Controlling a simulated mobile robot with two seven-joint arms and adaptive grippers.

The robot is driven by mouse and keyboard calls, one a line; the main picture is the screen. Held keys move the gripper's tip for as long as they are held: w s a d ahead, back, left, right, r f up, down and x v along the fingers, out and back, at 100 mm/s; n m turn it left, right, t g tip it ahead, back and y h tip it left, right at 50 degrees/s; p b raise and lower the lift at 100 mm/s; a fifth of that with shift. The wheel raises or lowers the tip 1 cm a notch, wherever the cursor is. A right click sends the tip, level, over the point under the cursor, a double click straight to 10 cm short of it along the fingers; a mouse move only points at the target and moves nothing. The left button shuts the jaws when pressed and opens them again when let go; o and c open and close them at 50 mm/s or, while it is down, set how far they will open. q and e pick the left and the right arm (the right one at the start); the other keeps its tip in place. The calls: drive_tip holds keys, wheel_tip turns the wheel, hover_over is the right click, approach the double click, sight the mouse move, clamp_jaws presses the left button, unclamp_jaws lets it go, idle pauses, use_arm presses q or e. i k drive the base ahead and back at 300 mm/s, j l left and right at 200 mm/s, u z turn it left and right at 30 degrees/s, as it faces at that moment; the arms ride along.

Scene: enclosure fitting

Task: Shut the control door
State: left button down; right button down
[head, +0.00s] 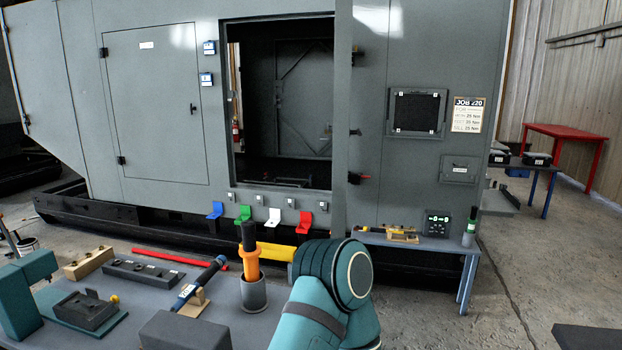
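The grey-green enclosure (270,205) fills the back of the head view, with a tall open doorway in its middle. A narrow upright panel (343,120) stands at the doorway's right edge; it looks like a door swung out and seen nearly edge-on. A red handle (361,178) and dark fittings show beside it. I cannot tell for sure that this is the control door. A second door (155,105) on the left is shut flush, with a small dark handle. One of my teal arms is in the foreground at lower centre.
A grey worktable (140,262) in front holds several tools, a red bar (175,260) and a cup (254,293) with an orange-and-black tool. Coloured brackets (273,218) line the sill. A small bench (400,243) stands at right.

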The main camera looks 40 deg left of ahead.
sight(343, 9)
drive_tip(key=i+j+u, duration=0.2)
drive_tip(key=i+u, duration=0.2)
drive_tip(key=i, duration=0.15)
drive_tip(key=i+u, duration=0.45)
drive_tip(key=i+l+u, duration=0.2)
drive_tip(key=i+u, duration=0.2)
drive_tip(key=i, duration=0.3)
drive_tip(key=i+l+u, duration=0.4)
drive_tip(key=i+j, duration=0.05)
drive_tip(key=i, duration=0.1)
